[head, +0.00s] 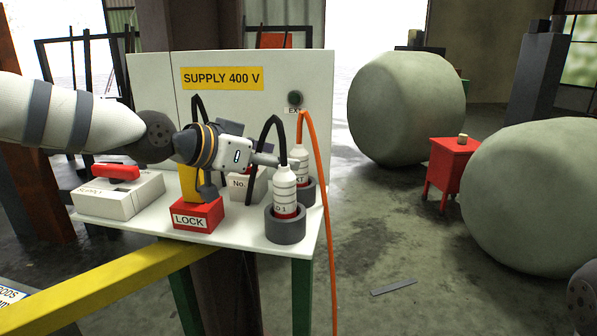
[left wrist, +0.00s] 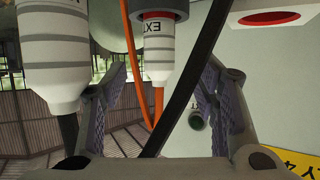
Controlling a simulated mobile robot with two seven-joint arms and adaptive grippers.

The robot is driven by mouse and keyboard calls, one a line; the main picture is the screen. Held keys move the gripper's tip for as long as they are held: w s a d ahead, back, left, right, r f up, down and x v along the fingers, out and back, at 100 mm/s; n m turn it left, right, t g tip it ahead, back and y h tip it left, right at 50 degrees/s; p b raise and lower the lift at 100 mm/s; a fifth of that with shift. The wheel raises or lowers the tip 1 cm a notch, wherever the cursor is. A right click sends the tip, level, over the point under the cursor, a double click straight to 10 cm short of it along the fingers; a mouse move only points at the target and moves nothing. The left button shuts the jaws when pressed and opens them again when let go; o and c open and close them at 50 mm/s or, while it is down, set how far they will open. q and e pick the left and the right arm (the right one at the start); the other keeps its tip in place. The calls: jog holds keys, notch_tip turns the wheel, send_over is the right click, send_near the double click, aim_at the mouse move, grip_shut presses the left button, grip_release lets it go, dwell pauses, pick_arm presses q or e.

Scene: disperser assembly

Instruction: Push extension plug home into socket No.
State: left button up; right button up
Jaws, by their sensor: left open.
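The white extension plug marked EXT (head: 300,172) stands upright in a dark grey round socket (head: 308,190) at the table's right side. In the left wrist view the EXT plug (left wrist: 157,55) appears inverted, with a red band showing between its white body and the socket (left wrist: 160,5). My left gripper (head: 272,161) is open beside the plugs. In the left wrist view its fingers (left wrist: 165,75) lie either side of the EXT plug in the picture, with no visible contact. A nearer white plug marked 1 (head: 285,190) stands in another grey socket (head: 286,229). My right gripper is out of view.
A red LOCK block (head: 198,214) and a pale box marked No. (head: 240,184) stand left of the plugs. Black cables (left wrist: 182,85) loop close to my left gripper. An orange cable (head: 318,180) hangs past the table's right edge. A SUPPLY panel (head: 228,110) rises behind.

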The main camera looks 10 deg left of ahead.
aim_at(298, 152)
pick_arm(q)
jog(key=x, duration=0.2)
jog(key=b+x, duration=0.1)
jog(key=x, duration=0.3)
jog(key=shift+w+d+f, duration=0.1)
jog(key=shift+d+f, duration=0.05)
jog(key=shift+f, duration=0.25)
jog(key=shift+w+d, duration=0.15)
jog(key=shift+w, duration=0.1)
jog(key=shift+r, duration=0.25)
grip_shut()
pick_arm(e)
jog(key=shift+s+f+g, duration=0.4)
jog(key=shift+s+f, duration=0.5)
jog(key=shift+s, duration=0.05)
